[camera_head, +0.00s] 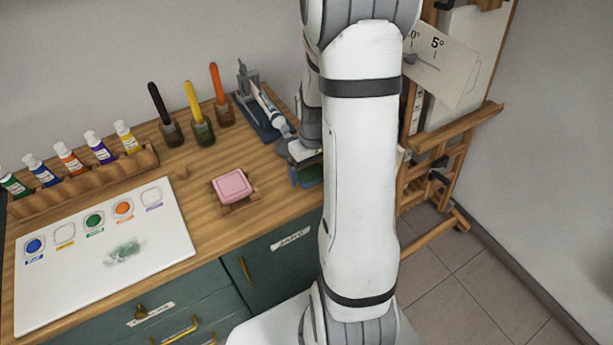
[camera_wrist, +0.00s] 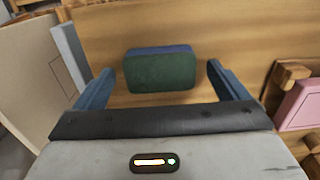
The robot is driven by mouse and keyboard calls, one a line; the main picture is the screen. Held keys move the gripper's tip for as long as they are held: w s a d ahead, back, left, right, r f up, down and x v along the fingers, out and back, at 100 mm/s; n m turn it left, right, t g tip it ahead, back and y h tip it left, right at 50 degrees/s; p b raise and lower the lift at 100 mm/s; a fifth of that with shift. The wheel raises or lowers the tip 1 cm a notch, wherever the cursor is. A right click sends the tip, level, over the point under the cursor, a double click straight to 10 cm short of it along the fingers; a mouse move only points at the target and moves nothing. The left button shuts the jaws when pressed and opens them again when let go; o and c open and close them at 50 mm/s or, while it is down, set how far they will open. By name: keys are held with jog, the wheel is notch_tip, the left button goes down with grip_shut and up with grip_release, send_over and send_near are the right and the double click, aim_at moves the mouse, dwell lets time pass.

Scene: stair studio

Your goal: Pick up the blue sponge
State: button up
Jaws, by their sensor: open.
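The sponge (camera_wrist: 160,73) is a small block with a dark green face toward the camera and a blue strip along its far edge. It lies on the wooden counter. In the wrist view my gripper (camera_wrist: 160,80) is open, with one blue finger on each side of the sponge and a visible gap on both sides. In the head view my gripper (camera_head: 303,172) is low at the counter's right end. Only a green part of the sponge (camera_head: 312,174) shows there; my gripper and arm hide the rest.
A pink block (camera_head: 232,186) sits on a wooden holder left of my gripper; it also shows in the wrist view (camera_wrist: 301,104). Behind are a blue tray (camera_head: 258,117) with tools and brush jars (camera_head: 202,131). An easel (camera_head: 452,150) stands right. A white palette board (camera_head: 165,235) lies left.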

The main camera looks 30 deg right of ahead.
jog(key=shift+f, duration=0.1)
jog(key=c, duration=1.1)
jog(key=shift+o, duration=0.2)
notch_tip(320, 180, up, 10)
